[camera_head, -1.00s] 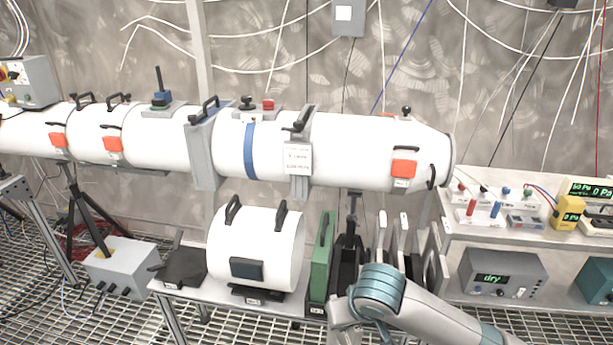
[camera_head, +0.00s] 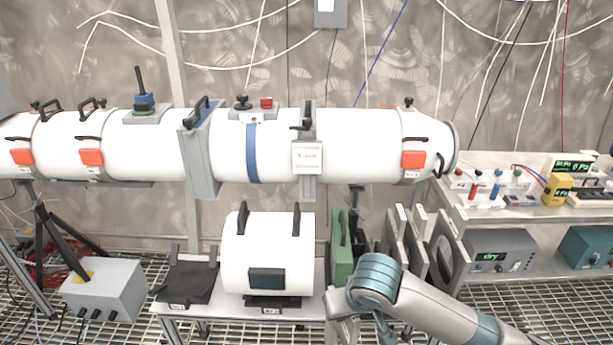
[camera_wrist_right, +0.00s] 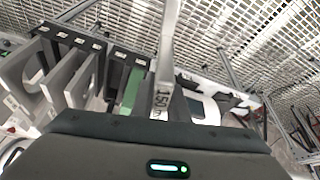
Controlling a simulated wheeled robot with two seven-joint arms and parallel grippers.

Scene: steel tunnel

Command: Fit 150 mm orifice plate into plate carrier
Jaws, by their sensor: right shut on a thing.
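My right gripper (camera_head: 340,308) is low at the front edge of the bench, beside the green upright block; its fingertips are hard to make out. The wrist view shows its dark body (camera_wrist_right: 160,140) along the bottom. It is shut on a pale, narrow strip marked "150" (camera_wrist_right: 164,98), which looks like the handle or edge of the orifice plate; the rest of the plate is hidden. On the white pipe are a grey upright housing (camera_head: 202,150) and a grey clamp-like frame with a white label (camera_head: 307,158). I cannot tell which is the plate carrier. My left gripper is not in view.
Several grey plates (camera_head: 447,250) stand upright right of the green block (camera_head: 342,250). A white drum (camera_head: 268,240) and a black pad (camera_head: 187,282) lie on the bench left of it. An instrument shelf (camera_head: 510,213) stands at right. Above the drum, the pipe's front is clear.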

